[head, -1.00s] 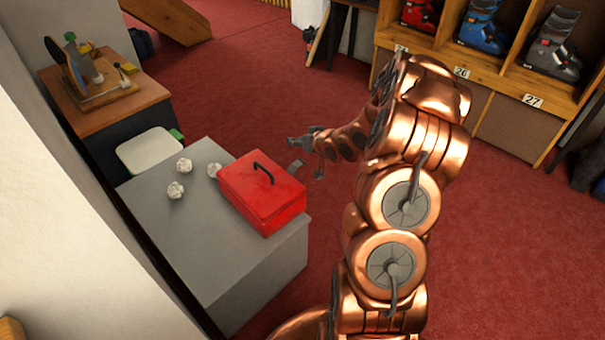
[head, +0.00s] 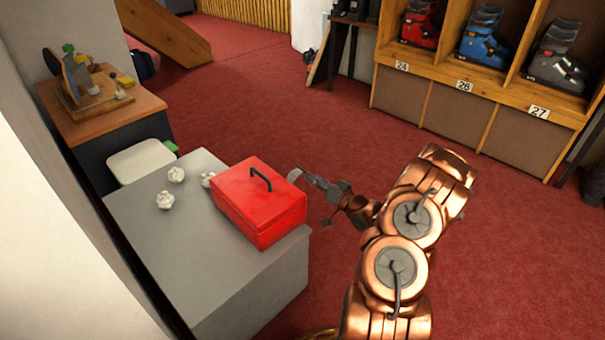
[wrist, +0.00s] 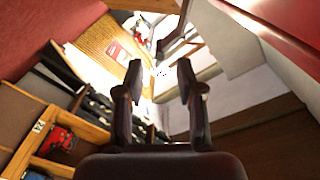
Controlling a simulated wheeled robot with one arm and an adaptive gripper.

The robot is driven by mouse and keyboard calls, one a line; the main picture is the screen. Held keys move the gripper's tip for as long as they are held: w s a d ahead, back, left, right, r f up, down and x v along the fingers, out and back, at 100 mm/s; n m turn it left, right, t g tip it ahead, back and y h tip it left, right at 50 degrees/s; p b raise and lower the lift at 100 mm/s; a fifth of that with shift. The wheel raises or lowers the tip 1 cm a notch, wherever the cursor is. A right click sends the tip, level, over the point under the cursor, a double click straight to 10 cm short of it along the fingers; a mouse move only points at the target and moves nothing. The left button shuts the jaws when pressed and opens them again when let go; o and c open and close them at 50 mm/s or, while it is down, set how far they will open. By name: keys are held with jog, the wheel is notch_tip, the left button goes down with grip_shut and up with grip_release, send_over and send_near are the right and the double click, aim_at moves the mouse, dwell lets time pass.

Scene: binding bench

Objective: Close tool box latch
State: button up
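The red tool box (head: 262,212) sits on the grey bench with its lid down and a dark handle on top. A small grey flap (head: 294,174), which looks like the latch, sticks out at the box's far right side; its exact angle is hard to tell. My gripper (head: 308,180) is just right of the box, close to this flap; I cannot tell whether they touch. In the wrist view my gripper (wrist: 160,76) has its two fingers apart with nothing between them. A red surface, likely the tool box (wrist: 285,35), fills the wrist view's upper right.
The grey bench (head: 190,275) has crumpled white paper balls (head: 165,200) left of the box. A white bin (head: 140,160) and a wooden-topped cabinet (head: 105,115) stand behind it. Ski boot shelves (head: 480,85) are at the back right. Red carpet is open between.

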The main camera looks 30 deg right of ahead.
aim_at(303, 171)
jog(key=shift+w+a+b, duration=0.15)
jog(key=shift+w+b, duration=0.2)
jog(key=shift+w, duration=0.7)
jog(key=shift+w+a+b, duration=0.2)
jog(key=shift+w+b, duration=0.2)
jog(key=shift+w, duration=0.65)
jog(key=shift+w+a+b, duration=0.15)
jog(key=shift+w+b, duration=0.2)
jog(key=shift+w, duration=0.7)
grip_shut()
